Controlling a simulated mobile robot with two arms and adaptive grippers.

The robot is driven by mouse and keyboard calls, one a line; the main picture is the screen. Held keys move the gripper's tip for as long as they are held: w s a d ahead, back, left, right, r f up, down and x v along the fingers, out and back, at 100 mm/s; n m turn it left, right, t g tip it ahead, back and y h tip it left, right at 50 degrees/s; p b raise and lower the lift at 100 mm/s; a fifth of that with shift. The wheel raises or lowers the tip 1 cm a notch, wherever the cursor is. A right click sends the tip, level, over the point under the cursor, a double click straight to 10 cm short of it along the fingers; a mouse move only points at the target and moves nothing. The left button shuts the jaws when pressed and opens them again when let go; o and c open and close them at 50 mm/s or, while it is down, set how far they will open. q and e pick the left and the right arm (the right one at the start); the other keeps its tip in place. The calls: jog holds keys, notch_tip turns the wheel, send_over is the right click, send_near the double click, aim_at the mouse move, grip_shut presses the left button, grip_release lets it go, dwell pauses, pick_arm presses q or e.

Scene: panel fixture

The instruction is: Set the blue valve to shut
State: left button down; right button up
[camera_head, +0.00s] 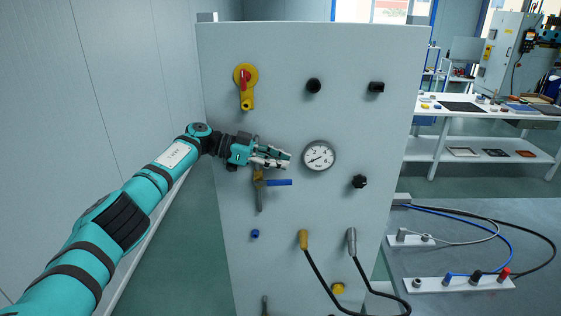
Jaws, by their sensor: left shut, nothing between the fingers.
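The blue valve's lever (280,183) points to the right, roughly level, from a brass body (259,183) on the grey panel (225,210). A short grey pipe (259,202) runs down from the body, so the lever lies across the pipe. My left gripper (287,158) is shut and empty, just above the lever and left of the round gauge (319,156). Its fingers point right. A gap shows between fingers and lever in this view; depth to the panel is hard to tell. My right gripper is not in view.
A red-and-yellow switch (245,80), black knobs (313,86) and (359,182), and a small blue knob (255,234) sit on the panel. Black cables hang from a yellow plug (303,240) and a grey plug (351,240). A white table (440,110) stands behind right.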

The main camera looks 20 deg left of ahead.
pick_arm(q)
jog(key=shift+a+r, duration=0.25)
jog(key=shift+r, duration=0.5)
jog(key=s+a+r+b, duration=0.2)
jog(key=a+r+b, duration=0.2)
jog(key=a+r, duration=0.2)
jog(key=shift+a+b, duration=0.3)
jog(key=shift+a, duration=0.2)
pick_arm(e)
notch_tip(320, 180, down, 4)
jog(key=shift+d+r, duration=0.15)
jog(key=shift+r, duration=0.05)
